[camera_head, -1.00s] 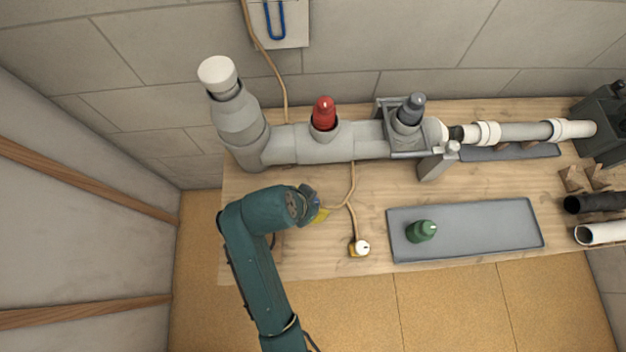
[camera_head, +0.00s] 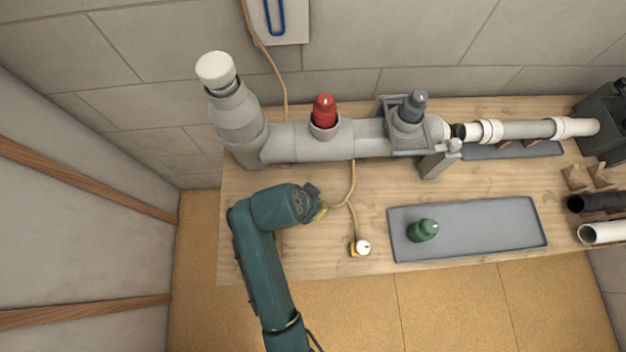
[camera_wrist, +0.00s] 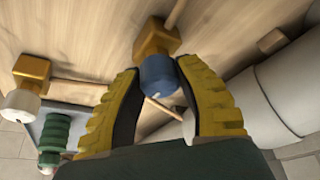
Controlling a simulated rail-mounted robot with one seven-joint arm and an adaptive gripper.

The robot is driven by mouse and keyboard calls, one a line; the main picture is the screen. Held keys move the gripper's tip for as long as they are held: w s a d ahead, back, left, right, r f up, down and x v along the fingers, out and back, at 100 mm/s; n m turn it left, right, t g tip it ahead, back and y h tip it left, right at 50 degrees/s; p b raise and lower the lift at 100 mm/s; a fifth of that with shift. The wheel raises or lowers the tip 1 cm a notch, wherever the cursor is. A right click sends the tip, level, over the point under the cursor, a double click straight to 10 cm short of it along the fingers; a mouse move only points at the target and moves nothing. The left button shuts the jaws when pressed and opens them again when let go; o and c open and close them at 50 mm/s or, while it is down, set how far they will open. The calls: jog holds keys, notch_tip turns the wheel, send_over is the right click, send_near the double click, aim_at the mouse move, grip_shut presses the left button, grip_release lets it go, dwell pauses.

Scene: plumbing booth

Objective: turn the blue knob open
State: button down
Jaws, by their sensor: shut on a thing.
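The blue knob (camera_wrist: 158,76) sits on a brass valve body (camera_wrist: 155,38) in the wrist view. My gripper (camera_wrist: 160,70) has yellow fingers with dark inner pads, one on each side of the knob, and is shut on it. In the head view my gripper (camera_head: 321,211) reaches down over the left part of the wooden bench. There the blue knob is hidden behind my gripper and wrist. The way the knob is turned cannot be told.
A second brass valve with a white knob (camera_head: 361,247) lies to the right. A grey tray (camera_head: 480,212) holds a green plug (camera_head: 422,230). A large grey pipe (camera_head: 285,144) with a red plug (camera_head: 324,112) runs along the back. Thin copper tubing (camera_head: 352,185) crosses the bench.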

jog(key=shift+s+r+n+p, duration=0.1)
jog(key=shift+n+p, duration=0.3)
jog(key=shift+p, duration=0.45)
jog(key=shift+r+n+y+p, duration=0.1)
jog(key=shift+n+y+p, duration=0.4)
jog(key=shift+p, duration=0.55)
jog(key=shift+r+n+t+p, duration=0.1)
jog(key=shift+n+t+p, duration=0.2)
jog(key=shift+n+p, duration=0.85)
jog(key=n+y+p, duration=0.2)
jog(key=n+p, duration=0.3)
jog(key=p, duration=0.1)
jog(key=n+y+p, duration=0.1)
jog(key=n, duration=0.1)
jog(key=n+y+p, duration=0.1)
jog(key=n, duration=0.1)
jog(key=shift+f+n+p, duration=0.25)
jog(key=shift+f+p, duration=0.1)
jog(key=shift+p, duration=0.05)
jog(key=shift+f+n+g+y, duration=0.1)
jog(key=shift+n+g+y, duration=0.25)
jog(key=shift+n, duration=0.75)
jog(key=shift+f+n+g+y, duration=0.1)
jog(key=shift+n+g+y, duration=0.2)
jog(key=shift+n, duration=0.8)
